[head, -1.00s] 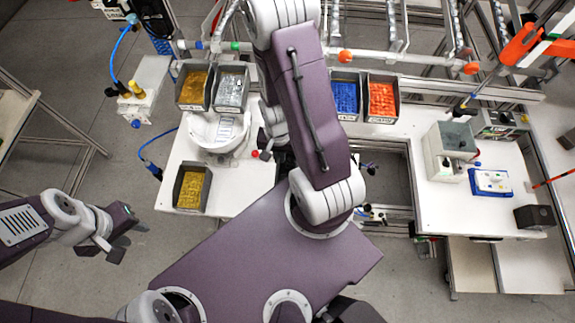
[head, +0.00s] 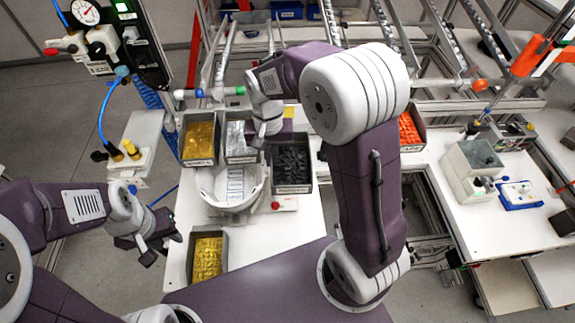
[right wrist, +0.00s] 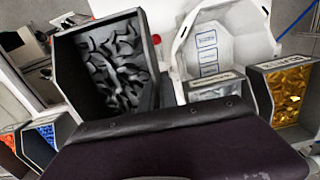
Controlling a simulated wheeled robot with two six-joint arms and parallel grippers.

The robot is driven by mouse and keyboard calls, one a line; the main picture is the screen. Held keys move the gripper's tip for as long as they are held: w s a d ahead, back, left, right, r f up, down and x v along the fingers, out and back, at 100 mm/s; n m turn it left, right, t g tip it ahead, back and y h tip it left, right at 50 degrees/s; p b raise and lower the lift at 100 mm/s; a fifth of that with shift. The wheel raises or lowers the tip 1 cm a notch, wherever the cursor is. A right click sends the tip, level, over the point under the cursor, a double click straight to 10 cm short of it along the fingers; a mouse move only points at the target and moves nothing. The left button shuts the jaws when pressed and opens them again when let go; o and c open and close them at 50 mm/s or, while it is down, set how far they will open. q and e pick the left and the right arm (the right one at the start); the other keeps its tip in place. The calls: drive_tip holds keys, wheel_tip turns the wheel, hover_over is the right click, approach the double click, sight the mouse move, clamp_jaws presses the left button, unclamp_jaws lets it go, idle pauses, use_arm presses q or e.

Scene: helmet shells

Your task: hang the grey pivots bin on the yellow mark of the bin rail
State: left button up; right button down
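The grey pivots bin (head: 291,187), dark with dark grey parts, is off the rail, in front of and right of the silver-filled bin (head: 241,158). It looms large in the right wrist view (right wrist: 105,65), tilted in the picture. My right gripper (head: 268,132) is at the bin's back edge and appears shut on it; the fingertips are hidden. A yellow mark (head: 288,111) shows on the bin rail just beyond the bin, partly covered by my arm. My left gripper (head: 158,246) is open and empty, left of the table.
A yellow-filled bin (head: 199,160) hangs left of the silver one. An orange-filled bin (head: 411,130) hangs at right; a blue one (right wrist: 42,136) shows in the wrist view. Below are a white helmet shell (head: 230,187), a red button (head: 277,205) and another yellow-filled bin (head: 208,232).

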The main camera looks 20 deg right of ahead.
drive_tip(key=w+d+f+p, duration=0.1)
drive_tip(key=w+p, duration=0.1)
drive_tip(key=w, duration=0.4)
drive_tip(key=w+d+f+p, duration=0.1)
drive_tip(key=w+p, duration=0.1)
drive_tip(key=w, duration=0.4)
drive_tip(key=shift+w+d+f, duration=0.3)
drive_tip(key=shift+w+d, duration=0.05)
idle(1.2)
drive_tip(key=c, duration=1.6)
unclamp_jaws()
drive_tip(key=shift+o, duration=0.2)
drive_tip(key=shift+r, duration=0.1)
